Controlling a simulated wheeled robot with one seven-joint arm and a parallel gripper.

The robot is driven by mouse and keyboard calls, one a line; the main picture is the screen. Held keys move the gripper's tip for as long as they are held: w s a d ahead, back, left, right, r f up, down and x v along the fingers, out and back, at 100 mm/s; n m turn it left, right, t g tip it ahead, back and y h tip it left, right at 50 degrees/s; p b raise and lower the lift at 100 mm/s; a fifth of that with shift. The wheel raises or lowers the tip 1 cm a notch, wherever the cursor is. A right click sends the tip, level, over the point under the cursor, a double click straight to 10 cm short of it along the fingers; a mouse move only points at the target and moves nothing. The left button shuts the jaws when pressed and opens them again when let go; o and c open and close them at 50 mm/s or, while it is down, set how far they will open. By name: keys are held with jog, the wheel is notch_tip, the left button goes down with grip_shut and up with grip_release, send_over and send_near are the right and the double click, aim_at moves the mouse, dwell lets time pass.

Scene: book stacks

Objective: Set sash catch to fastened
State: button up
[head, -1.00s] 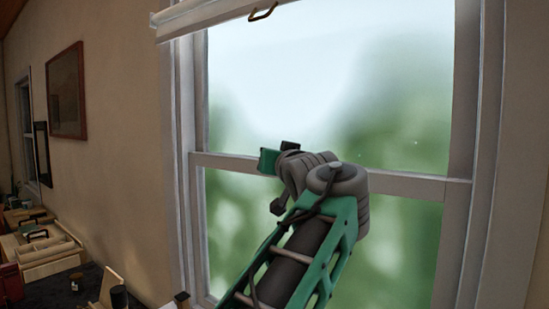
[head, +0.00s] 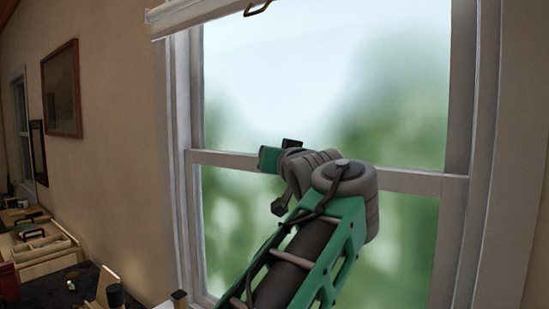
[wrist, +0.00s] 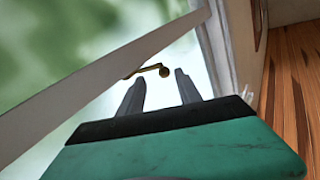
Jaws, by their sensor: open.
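The sash catch (wrist: 151,70) is a small brass lever with a round knob, seen in the wrist view at the edge of the pale sash rail (wrist: 95,85). My gripper (wrist: 160,77) is open, with its two grey fingers pointing toward the catch. The knob appears between the fingertips in the picture; I cannot tell whether they touch it. In the head view the meeting rail (head: 415,182) crosses the window, and my arm reaches to it. The catch and the fingertips are hidden there.
The window frame (head: 180,150) stands left of my gripper. A wooden tray (head: 45,250) and small items sit on a dark table at lower left.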

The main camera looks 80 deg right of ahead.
jog(key=v, duration=0.5)
jog(key=shift+s+a+b, duration=0.15)
jog(key=shift+a+b, duration=0.2)
jog(key=shift+b, duration=0.05)
jog(key=shift+c, duration=0.2)
